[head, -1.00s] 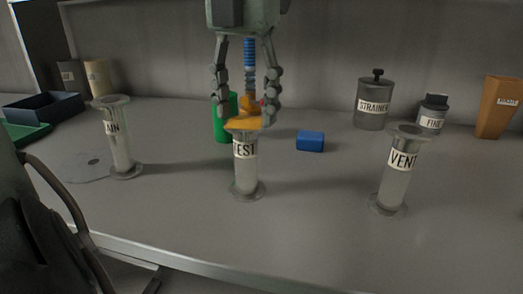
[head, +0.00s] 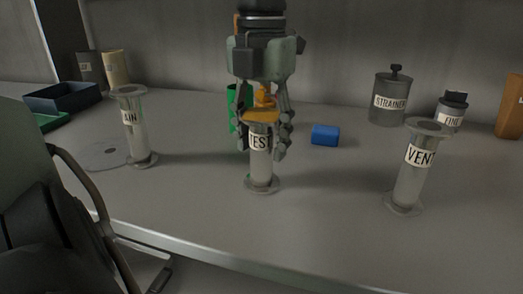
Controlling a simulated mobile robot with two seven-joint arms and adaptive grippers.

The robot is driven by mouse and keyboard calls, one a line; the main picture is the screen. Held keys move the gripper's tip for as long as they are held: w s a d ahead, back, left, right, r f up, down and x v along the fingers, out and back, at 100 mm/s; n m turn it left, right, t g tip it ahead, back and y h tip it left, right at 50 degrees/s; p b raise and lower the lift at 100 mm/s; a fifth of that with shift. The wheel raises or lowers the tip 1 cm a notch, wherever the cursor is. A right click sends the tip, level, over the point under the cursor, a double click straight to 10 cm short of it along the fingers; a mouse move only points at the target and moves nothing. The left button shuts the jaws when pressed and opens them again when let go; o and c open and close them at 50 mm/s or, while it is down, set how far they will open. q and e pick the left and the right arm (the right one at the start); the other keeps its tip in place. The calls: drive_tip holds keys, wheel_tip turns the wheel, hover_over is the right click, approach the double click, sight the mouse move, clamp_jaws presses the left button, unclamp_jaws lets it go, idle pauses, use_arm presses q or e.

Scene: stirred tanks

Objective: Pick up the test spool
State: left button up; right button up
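The test spool (head: 262,165) is a clear, flanged cylinder labelled TEST, standing upright on the grey bench near the middle of the head view. My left gripper (head: 262,150) points down over it. Its fingers are apart, one on each side of the spool's upper part. A gap seems to show between fingers and spool, and I see no firm contact. My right gripper is not in view.
The DRAIN-side spool (head: 136,130), label partly cut to "AIN", stands left; the VENT spool (head: 409,180) stands right. A blue block (head: 325,135), the STRAINER jar (head: 389,102) and the FINE jar (head: 451,112) lie behind. A green cylinder (head: 233,108) is close behind the gripper.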

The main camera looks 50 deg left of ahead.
use_arm(q)
drive_tip(key=c, duration=0.4)
drive_tip(key=shift+r, duration=0.1)
